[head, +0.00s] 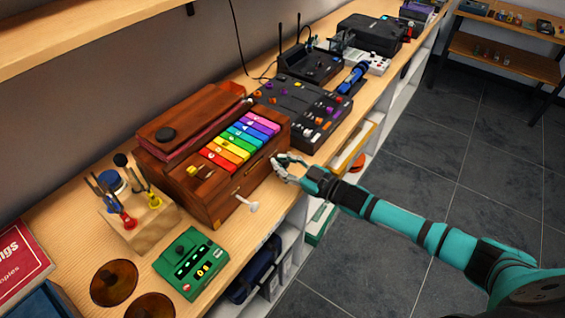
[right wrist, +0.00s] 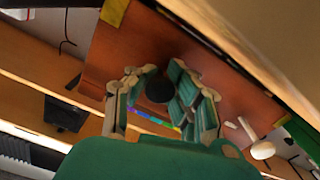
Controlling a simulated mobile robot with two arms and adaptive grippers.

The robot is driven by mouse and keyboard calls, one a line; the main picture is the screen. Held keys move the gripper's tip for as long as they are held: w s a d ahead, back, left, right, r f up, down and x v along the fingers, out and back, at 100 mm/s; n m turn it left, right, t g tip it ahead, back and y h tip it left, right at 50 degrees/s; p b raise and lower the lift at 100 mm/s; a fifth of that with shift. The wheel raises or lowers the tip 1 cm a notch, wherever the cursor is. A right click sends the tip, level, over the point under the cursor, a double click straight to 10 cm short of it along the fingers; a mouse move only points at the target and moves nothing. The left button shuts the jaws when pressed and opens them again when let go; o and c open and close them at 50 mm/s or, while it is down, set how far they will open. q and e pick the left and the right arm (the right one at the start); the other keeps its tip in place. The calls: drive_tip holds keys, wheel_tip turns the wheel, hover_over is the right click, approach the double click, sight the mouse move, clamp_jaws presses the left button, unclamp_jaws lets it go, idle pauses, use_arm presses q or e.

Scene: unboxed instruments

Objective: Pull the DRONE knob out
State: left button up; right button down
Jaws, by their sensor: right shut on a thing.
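A brown wooden instrument box (head: 222,193) with rainbow-coloured keys (head: 240,141) stands on the wooden counter. My right gripper (head: 287,170) is at the right end of its front face. In the right wrist view, the gripper's fingers (right wrist: 160,95) are closed around a dark round knob (right wrist: 158,89) in front of the brown wood. I take this to be the DRONE knob; no label is readable. In the head view the fingers hide the knob, and how far it stands out cannot be told. My left gripper is not in view.
A white crank handle (head: 246,204) sticks out of the box's front. A black mixer (head: 302,112) stands just behind. A green device (head: 190,262) and a wooden block with coloured-handled tools (head: 138,222) are nearer. The floor (head: 440,140) beside the counter is clear.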

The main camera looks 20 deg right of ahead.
drive_tip(key=shift+p+v, duration=0.35)
drive_tip(key=shift+v, duration=0.7)
drive_tip(key=shift+w+f, duration=0.1)
drive_tip(key=shift+f, duration=0.05)
drive_tip(key=c, duration=1.7)
unclamp_jaws()
drive_tip(key=o, duration=0.6)
drive_tip(key=shift+s+d, duration=0.25)
drive_tip(key=shift+s, duration=0.1)
drive_tip(key=shift+o, duration=0.2)
drive_tip(key=shift+w+a, duration=0.1)
drive_tip(key=v, duration=1.2)
